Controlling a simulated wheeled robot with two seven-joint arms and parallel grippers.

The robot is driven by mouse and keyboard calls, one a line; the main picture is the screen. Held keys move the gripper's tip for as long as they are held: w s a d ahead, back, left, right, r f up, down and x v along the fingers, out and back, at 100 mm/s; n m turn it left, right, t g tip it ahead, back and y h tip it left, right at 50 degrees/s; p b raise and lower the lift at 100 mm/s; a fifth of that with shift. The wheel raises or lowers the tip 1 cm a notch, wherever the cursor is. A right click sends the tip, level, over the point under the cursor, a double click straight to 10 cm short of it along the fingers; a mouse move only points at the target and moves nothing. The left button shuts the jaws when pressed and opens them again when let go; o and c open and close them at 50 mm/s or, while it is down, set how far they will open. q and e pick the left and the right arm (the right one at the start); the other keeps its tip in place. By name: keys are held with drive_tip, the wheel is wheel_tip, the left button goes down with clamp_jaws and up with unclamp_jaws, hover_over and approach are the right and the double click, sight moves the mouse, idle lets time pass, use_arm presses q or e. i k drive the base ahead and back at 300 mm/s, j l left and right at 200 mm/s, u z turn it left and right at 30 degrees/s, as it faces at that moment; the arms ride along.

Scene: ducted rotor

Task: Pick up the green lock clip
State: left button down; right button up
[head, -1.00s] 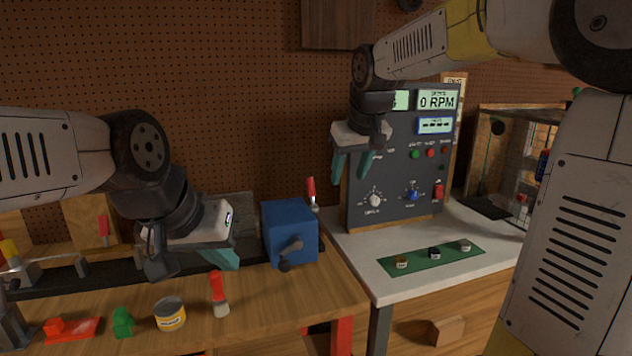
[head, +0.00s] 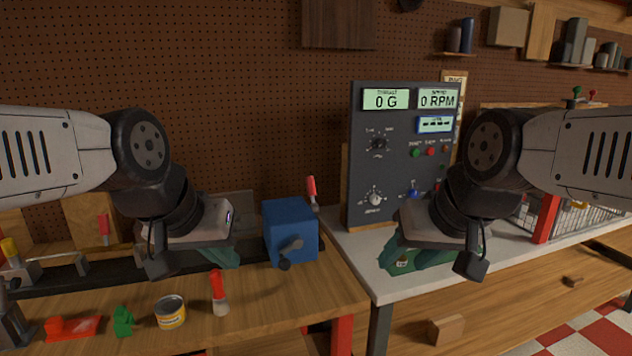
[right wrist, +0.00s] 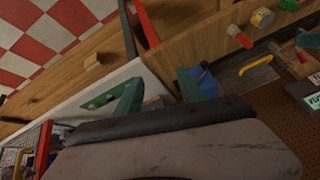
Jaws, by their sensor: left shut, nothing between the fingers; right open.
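A small green piece (head: 123,321), which looks like the lock clip, lies near the front left of the wooden bench in the head view. A green piece (right wrist: 289,5) also shows at the top edge of the right wrist view. My left gripper (head: 222,256) is shut and empty above the back of the bench, right of and behind the green piece. My right gripper (head: 420,256) is open and empty above the white counter, far right of the green piece. Its two green fingers show apart in the right wrist view (right wrist: 158,90).
On the bench, a red tray (head: 75,327), a yellow tin (head: 170,311) and a red-handled brush (head: 219,293) stand near the green piece. A blue box with a crank (head: 290,230) stands at the bench's right. A dark control panel (head: 400,160) rises behind the counter.

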sight(124, 318)
drive_tip(key=u, duration=1.55)
